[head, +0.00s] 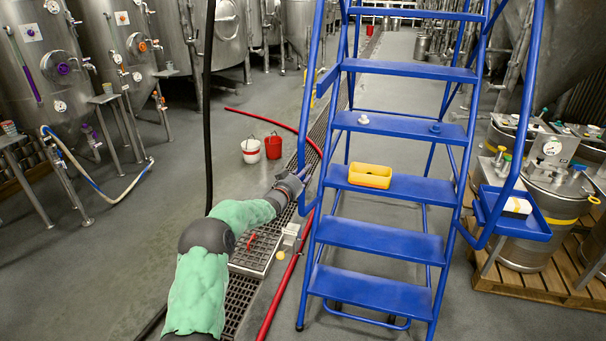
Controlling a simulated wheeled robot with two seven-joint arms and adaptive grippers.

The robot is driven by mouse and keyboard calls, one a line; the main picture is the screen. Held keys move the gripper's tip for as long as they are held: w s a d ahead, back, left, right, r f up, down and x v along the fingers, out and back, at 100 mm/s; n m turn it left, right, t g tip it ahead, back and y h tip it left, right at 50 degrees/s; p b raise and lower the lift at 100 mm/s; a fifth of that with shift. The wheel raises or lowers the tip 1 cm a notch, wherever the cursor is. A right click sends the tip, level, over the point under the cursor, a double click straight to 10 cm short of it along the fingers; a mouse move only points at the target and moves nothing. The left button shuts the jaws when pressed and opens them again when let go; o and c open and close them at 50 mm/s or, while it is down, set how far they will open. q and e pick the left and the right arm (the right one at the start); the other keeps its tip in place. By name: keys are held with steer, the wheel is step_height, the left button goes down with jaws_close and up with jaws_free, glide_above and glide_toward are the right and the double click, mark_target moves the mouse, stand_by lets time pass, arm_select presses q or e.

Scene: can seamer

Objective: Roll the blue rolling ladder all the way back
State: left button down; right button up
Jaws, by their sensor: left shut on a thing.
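The blue rolling ladder (388,238) stands upright in the middle of the head view, with its steps facing me. My left gripper (301,178) is at the ladder's left side rail, shut on that rail at about the height of the yellow bin. The fingertips are small and partly hidden against the rail. My left arm comes in from the bottom left. My right gripper is not in view.
A red hose (283,287) and floor drain run along the left. Red and white buckets (251,151) stand left. Kegs (530,241) on a pallet (550,283) stand close right.

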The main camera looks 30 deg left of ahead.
arm_select(q)
steer(key=shift+a+r, duration=0.1)
steer(key=shift+r, duration=0.25)
steer(key=c, duration=0.8)
jaws_free()
steer(key=shift+w, duration=0.15)
steer(key=shift+c, duration=0.2)
steer(key=shift+o, duration=0.5)
steer(key=shift+w+f, duration=0.15)
steer(key=shift+f, duration=0.1)
steer(key=shift+s, duration=0.2)
steer(key=s, duration=1.1)
steer(key=shift+s+d, duration=0.25)
steer(key=shift+s, duration=0.15)
